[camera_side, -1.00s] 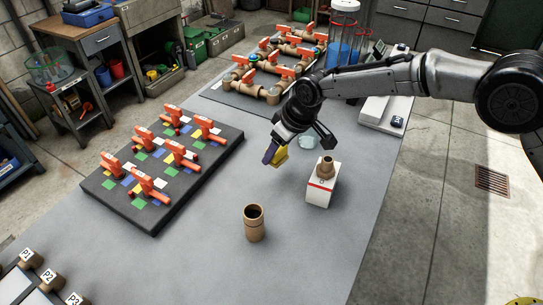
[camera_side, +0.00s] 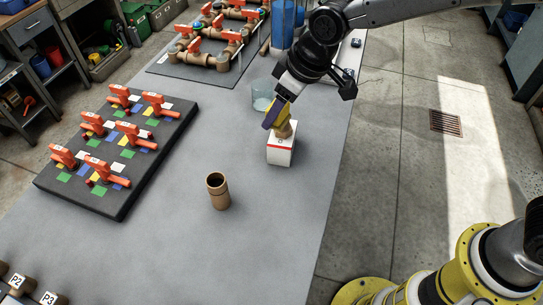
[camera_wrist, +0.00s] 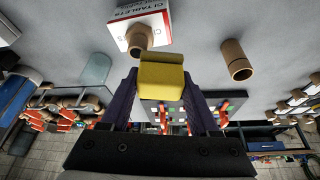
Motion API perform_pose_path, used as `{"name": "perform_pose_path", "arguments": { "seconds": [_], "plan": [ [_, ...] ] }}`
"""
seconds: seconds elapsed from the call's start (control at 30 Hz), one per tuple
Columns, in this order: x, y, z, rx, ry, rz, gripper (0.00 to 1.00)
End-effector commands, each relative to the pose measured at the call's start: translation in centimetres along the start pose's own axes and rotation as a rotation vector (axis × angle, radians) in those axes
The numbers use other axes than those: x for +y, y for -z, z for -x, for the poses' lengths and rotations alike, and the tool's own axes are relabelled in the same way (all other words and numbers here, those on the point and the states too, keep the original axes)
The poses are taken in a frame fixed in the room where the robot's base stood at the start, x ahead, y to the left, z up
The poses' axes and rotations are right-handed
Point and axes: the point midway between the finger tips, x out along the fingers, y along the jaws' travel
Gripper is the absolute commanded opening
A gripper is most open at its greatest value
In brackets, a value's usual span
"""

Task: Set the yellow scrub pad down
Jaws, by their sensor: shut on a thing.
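My gripper (camera_side: 279,113) has purple fingers and is shut on the yellow scrub pad (camera_wrist: 161,80). The pad is a small yellow block between the fingertips. It also shows beside the purple finger in the side view (camera_side: 284,111). The gripper holds it close to a brown pipe fitting (camera_side: 286,130) that stands on a white box with a red stripe (camera_side: 280,152). In the side view the pad overlaps the fitting's top. In the wrist view the fitting (camera_wrist: 138,38) shows just beyond the pad. I cannot tell whether they touch.
A brown open-topped pipe piece (camera_side: 218,192) stands upright on the grey table (camera_side: 250,230). A clear glass (camera_side: 262,96) stands behind the box. The front middle of the table is clear.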

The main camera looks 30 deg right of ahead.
Motion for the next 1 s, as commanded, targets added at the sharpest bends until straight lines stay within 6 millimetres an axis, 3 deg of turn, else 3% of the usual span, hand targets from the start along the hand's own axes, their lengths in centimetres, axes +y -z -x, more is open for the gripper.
{"name": "perform_pose_path", "arguments": {
  "seconds": [0.13,0.27,0.5,0.7,0.9,1.0],
  "plan": [
    [-1.3,-1.2,1.1,0.002,0.006,0.016,0.08],
    [-3.7,-3.8,2.8,0.002,0.018,0.045,0.08],
    [-7.8,-10.8,6.1,0.002,0.044,0.11,0.08],
    [-9.5,-15.9,7.6,0.002,0.063,0.154,0.08],
    [-10.1,-18.5,8.1,0.002,0.072,0.175,0.08],
    [-10.2,-18.6,7.7,-0.001,0.073,0.179,0.08]
  ]
}}
